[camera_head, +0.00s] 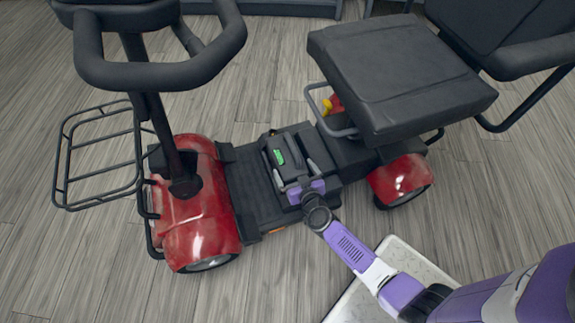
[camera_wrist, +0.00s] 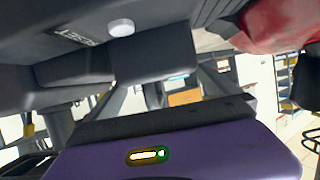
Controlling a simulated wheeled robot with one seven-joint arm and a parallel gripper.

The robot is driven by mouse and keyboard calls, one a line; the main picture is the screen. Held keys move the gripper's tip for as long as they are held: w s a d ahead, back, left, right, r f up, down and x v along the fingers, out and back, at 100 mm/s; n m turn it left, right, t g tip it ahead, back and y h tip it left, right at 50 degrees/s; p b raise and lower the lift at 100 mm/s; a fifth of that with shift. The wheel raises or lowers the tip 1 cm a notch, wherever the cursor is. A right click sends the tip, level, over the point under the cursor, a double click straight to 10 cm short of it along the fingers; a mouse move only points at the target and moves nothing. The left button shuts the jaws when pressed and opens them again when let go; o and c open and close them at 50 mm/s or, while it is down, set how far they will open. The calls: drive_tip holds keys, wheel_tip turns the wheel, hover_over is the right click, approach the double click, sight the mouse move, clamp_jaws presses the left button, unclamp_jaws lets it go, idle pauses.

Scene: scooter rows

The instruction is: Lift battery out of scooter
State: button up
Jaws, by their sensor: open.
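The battery (camera_head: 279,157) is a dark box with a green mark, seated on the scooter's footboard in front of the seat. The scooter (camera_head: 195,215) is red and black. My gripper (camera_head: 294,170) is open, its two grey fingers reaching over the battery's top from the near side. I cannot tell whether they touch it. In the wrist view my gripper (camera_wrist: 155,82) shows its fingers spread beyond the purple palm. A dark block fills the space beyond and between them; I cannot tell which part is battery. The battery's lower part is hidden.
The seat (camera_head: 400,75) overhangs the footboard at the right. The handlebar (camera_head: 160,60) and wire basket (camera_head: 100,160) stand at the left. A pale slab (camera_head: 405,262) lies under my arm. The wooden floor around the scooter is mostly clear.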

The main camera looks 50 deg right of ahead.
sight(290, 161)
drive_tip(key=shift+b+x, duration=1.45)
drive_tip(key=shift+x, duration=1.35)
drive_tip(key=shift+r, duration=0.15)
drive_tip(key=c, duration=1.7)
drive_tip(key=shift+w+d+r, duration=0.1)
drive_tip(key=shift+r, duration=0.15)
